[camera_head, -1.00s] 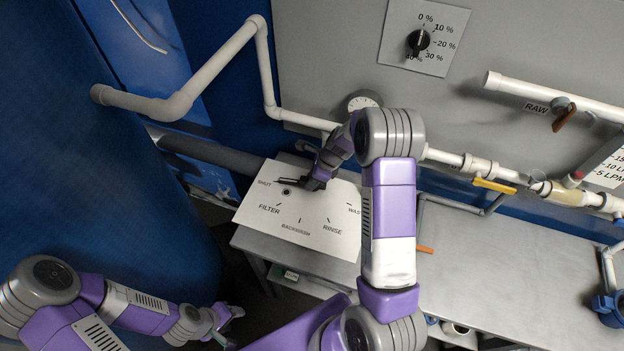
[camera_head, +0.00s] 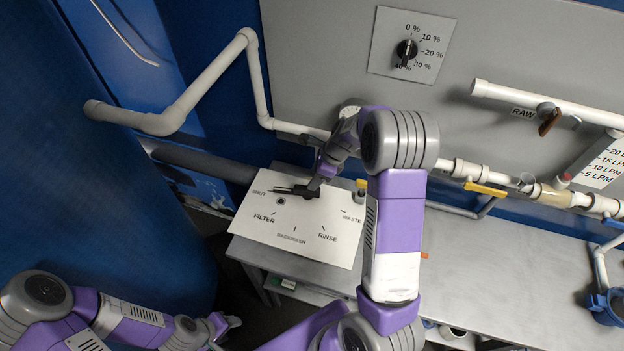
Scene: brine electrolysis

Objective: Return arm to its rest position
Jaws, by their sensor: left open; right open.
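My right arm reaches up from the bottom middle and bends over the bench. Its gripper (camera_head: 297,191) is open, over the upper part of the white valve label plate (camera_head: 298,250) marked SHUT, FILTER, BACKWASH, RINSE and WASTE. A black handle or finger part points left there toward SHUT; I cannot tell whether the gripper touches it. My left arm is folded at the bottom left. Its gripper (camera_head: 226,325) is open and empty, low beside the blue tank, small and partly hidden by its own links.
A percent dial (camera_head: 406,50) is on the grey wall panel. White pipes with a yellow-handled valve (camera_head: 486,189) and the RAW valve (camera_head: 550,120) run along the right. The grey bench top (camera_head: 500,270) is mostly clear. A blue tank (camera_head: 100,220) stands at left.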

